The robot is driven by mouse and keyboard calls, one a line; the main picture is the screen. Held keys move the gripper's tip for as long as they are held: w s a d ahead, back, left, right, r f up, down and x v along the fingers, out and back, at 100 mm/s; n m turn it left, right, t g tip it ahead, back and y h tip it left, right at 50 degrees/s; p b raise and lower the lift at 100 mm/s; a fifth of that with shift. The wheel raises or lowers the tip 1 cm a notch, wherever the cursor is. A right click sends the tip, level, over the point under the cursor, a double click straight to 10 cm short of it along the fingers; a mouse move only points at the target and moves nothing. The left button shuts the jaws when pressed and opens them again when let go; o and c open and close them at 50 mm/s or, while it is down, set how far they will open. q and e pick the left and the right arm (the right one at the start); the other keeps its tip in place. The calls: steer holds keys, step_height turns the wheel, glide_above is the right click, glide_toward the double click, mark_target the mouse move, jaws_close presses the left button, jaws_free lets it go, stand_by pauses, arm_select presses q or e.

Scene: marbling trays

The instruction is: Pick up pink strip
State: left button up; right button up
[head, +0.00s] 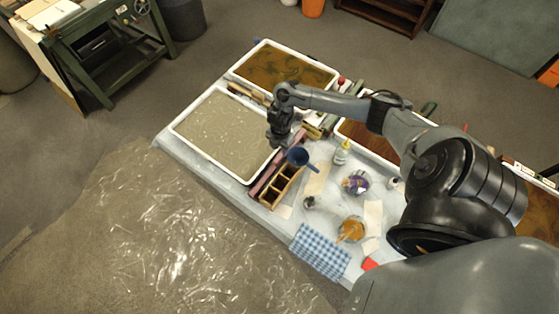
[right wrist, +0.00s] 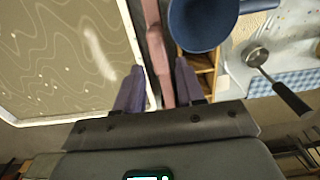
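The pink strip (head: 267,177) is a long, narrow, dull pink bar lying between the grey marbling tray (head: 222,178) and a wooden compartment box (head: 270,204). In the right wrist view the pink strip (right wrist: 158,55) runs lengthwise between my fingers, with a darker strip along its left side. My right gripper (head: 277,142) is over the strip's far end, by the tray's right rim. In the right wrist view the right gripper (right wrist: 157,80) is open, with one finger on each side of the strip; contact cannot be told. My left gripper is out of view.
A blue funnel-like cup (head: 298,157) stands close right of the gripper, also in the right wrist view (right wrist: 200,25). A bottle (head: 341,153), small pots and a checked cloth (head: 319,251) lie further right. A brown tray (head: 329,86) is behind.

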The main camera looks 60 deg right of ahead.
mark_target(279, 156)
step_height(279, 156, down, 4)
steer(key=shift+w+a+r, duration=0.1)
steer(key=shift+a+r, duration=0.05)
steer(key=shift+r, duration=0.1)
steer(key=shift+f, duration=0.5)
steer(key=shift+c, duration=0.3)
steer(key=c, duration=0.6)
steer(key=shift+c, duration=0.2)
steer(key=shift+r, duration=0.1)
